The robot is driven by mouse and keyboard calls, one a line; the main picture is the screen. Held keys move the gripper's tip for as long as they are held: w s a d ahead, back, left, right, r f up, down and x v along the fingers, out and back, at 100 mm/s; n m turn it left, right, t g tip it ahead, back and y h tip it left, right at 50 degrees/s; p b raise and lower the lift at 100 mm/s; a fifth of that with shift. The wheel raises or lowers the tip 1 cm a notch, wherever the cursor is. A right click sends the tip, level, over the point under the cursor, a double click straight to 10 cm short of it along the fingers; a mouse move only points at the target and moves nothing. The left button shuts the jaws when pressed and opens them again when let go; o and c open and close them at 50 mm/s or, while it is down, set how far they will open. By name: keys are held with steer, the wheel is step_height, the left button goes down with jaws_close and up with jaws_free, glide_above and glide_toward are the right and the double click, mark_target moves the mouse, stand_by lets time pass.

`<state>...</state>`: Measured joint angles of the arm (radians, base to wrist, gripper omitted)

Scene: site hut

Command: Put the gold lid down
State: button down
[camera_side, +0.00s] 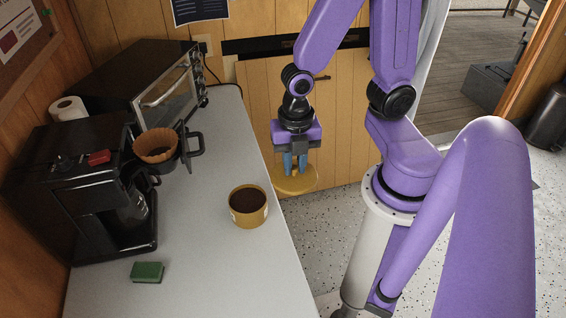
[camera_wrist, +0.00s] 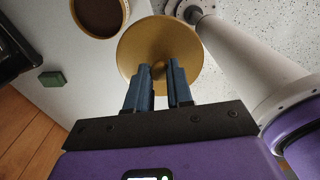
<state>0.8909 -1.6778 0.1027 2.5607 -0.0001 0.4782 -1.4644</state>
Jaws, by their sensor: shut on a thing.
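The round gold lid (camera_side: 296,181) hangs level below my gripper (camera_side: 295,168), just past the counter's right edge in the side view. My gripper's blue fingers are shut on the lid's middle, where a small knob partly shows in the wrist view. The lid (camera_wrist: 138,48) fills the upper middle of the wrist view, beyond the fingertips (camera_wrist: 163,70). The open gold tin (camera_side: 248,208) of dark coffee grounds stands upright on the counter, left of and apart from the lid.
The pale counter (camera_side: 205,265) has free room around the tin and towards the front. A green sponge (camera_side: 147,272) lies at its front left. A black coffee maker (camera_side: 95,190) with a swung-out brown filter basket (camera_side: 155,146) and a toaster oven (camera_side: 150,85) line the wall side.

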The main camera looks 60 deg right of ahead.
steer(key=shift+s+d+r, duration=0.1)
steer(key=shift+s+r, duration=0.15)
steer(key=shift+s, duration=0.3)
steer(key=shift+w+d+f+m, duration=0.25)
steer(key=shift+w+m, duration=0.15)
steer(key=shift+m, duration=0.3)
steer(key=w+d+f+m, duration=0.2)
steer(key=w+f+m, duration=0.3)
steer(key=w, duration=0.2)
steer(key=w+d+f+m, duration=0.3)
steer(key=w+f+m, duration=0.2)
steer(key=w, duration=0.2)
steer(key=w+d+f+m, duration=0.2)
steer(key=w+f+m, duration=0.3)
steer(key=w, duration=0.3)
steer(key=shift+d, duration=0.25)
steer(key=shift+w+f, duration=0.35)
steer(key=shift+f, duration=1.6)
steer(key=shift+f, duration=0.15)
